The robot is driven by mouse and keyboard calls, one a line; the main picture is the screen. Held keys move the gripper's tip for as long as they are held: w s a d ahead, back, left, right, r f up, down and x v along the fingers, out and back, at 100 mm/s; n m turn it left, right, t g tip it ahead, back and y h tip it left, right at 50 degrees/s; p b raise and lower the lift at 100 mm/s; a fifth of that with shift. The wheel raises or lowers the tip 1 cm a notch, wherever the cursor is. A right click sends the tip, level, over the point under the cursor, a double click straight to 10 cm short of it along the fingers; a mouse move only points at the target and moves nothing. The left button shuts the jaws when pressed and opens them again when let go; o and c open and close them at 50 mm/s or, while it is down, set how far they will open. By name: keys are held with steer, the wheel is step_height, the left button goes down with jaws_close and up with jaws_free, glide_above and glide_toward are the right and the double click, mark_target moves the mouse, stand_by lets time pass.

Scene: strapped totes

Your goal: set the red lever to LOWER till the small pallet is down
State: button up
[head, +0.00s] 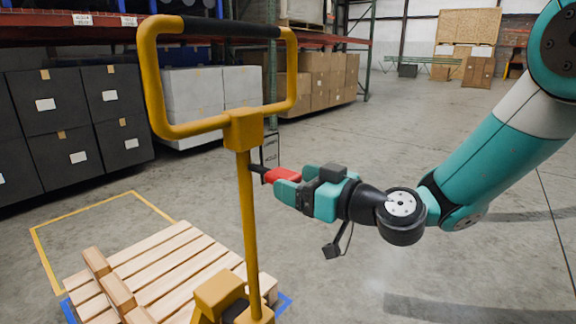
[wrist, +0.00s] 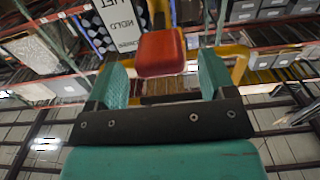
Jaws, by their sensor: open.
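The red lever (head: 282,175) sticks out to the right from the yellow handle post (head: 247,215) of a pallet truck. In the wrist view the red lever (wrist: 160,52) stands just ahead of and between the spread fingertips of my gripper (wrist: 163,75), with gaps at both sides. In the head view my gripper (head: 303,185) is at the lever's right end; whether they touch I cannot tell. The small pallet (head: 165,265) is pale slatted wood at the lower left. Its underside is hidden, so its height is unclear. A white placard (wrist: 120,22) with tilted lettering is behind the lever.
The truck's yellow loop handle (head: 155,85) rises above the lever. Dark boxes (head: 75,120) and brown cartons (head: 325,75) stand on the left and behind. Floor at right is clear.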

mark_target(275, 175)
steer(key=shift+p+x, duration=0.3)
steer(key=shift+x, duration=1.15)
